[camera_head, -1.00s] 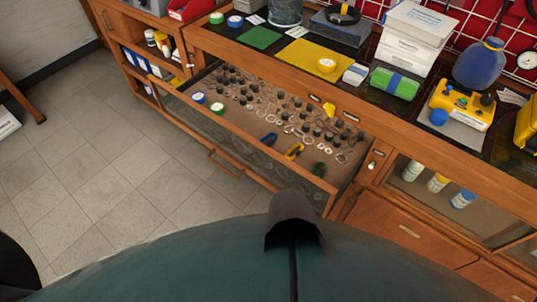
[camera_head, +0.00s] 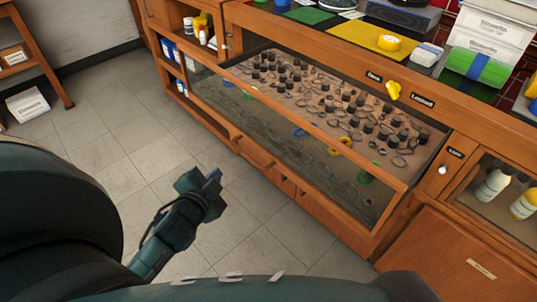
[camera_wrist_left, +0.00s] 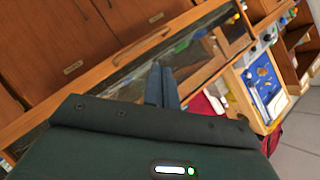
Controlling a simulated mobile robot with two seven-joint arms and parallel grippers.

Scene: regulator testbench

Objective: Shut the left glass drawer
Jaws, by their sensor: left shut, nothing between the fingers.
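The left glass drawer (camera_head: 310,120) stands pulled out below the counter in the head view, with its top open. Its glass front has a wooden top rail. Inside lie many dark round pieces, rings and several coloured clips. My left gripper (camera_head: 212,183) is shut and empty, over the floor in front of the cabinet and apart from the drawer front. In the left wrist view its shut fingers (camera_wrist_left: 162,86) point toward the glass-fronted cabinet (camera_wrist_left: 115,80). My right gripper is not in view.
The counter holds a yellow mat (camera_head: 365,42), a green mat (camera_head: 308,15) and a green box with a blue band (camera_head: 477,68). A yellow key-like piece (camera_head: 393,90) sits on the counter's front edge. The tiled floor (camera_head: 110,150) before the cabinet is clear.

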